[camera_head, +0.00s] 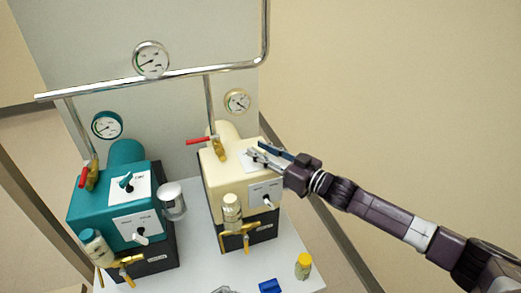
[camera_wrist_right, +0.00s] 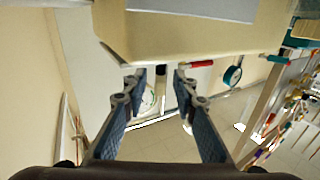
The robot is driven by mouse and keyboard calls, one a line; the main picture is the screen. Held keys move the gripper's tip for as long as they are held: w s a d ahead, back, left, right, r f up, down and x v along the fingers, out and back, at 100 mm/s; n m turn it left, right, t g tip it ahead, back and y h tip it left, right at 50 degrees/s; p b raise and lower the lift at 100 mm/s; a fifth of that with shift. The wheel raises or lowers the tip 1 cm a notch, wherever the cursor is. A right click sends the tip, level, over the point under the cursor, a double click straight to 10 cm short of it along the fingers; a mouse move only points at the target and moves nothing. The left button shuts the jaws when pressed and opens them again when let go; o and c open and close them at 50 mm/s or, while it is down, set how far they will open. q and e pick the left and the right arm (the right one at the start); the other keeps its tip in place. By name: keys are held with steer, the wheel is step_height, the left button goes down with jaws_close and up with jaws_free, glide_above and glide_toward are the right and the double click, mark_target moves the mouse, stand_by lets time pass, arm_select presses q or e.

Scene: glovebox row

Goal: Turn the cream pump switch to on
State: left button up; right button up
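The cream pump (camera_head: 212,178) stands on the right of the white table in the head view. Its top bears a white switch plate (camera_head: 248,166), partly covered by my right gripper (camera_head: 256,154), so I cannot make out the switch there. Its front plate (camera_head: 258,193) carries a light knob (camera_head: 267,202). In the right wrist view, the cream body (camera_wrist_right: 110,30) fills the top, and the two fingertips of my right gripper (camera_wrist_right: 160,78) stand apart with nothing clearly held between them. Whether the gripper touches the pump is unclear. My left gripper is not in view.
A teal pump (camera_head: 88,206) stands to the left, with a metal cup (camera_head: 172,200) between the pumps. A red-handled valve (camera_head: 219,148) and a cream gauge (camera_head: 237,101) are close to my right gripper. A yellow-capped vial (camera_head: 303,268) and a blue block (camera_head: 270,286) sit in front.

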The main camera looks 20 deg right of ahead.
steer(key=shift+w, duration=0.1)
steer(key=c, duration=0.7)
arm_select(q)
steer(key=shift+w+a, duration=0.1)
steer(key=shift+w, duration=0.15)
arm_select(e)
jaws_close()
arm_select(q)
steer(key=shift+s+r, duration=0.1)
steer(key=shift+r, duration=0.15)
arm_select(e)
steer(key=shift+a+m+t+h, duration=0.15)
steer(key=shift+m+t+h, duration=0.15)
steer(key=shift+m+h, duration=0.25)
steer(key=shift+m+t+h+p, duration=0.7)
steer(key=shift+m+h, duration=0.25)
steer(key=shift+h, duration=0.5)
steer(key=shift+m+t+h, duration=0.3)
steer(key=shift+m+h, duration=0.4)
steer(key=shift+h, duration=0.5)
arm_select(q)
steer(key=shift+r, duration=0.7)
arm_select(e)
steer(key=shift+m+h, duration=0.5)
steer(key=shift+h, duration=0.3)
steer(key=shift+r+m+h, duration=0.1)
steer(key=shift+m+h, duration=0.2)
steer(key=shift+h, duration=0.2)
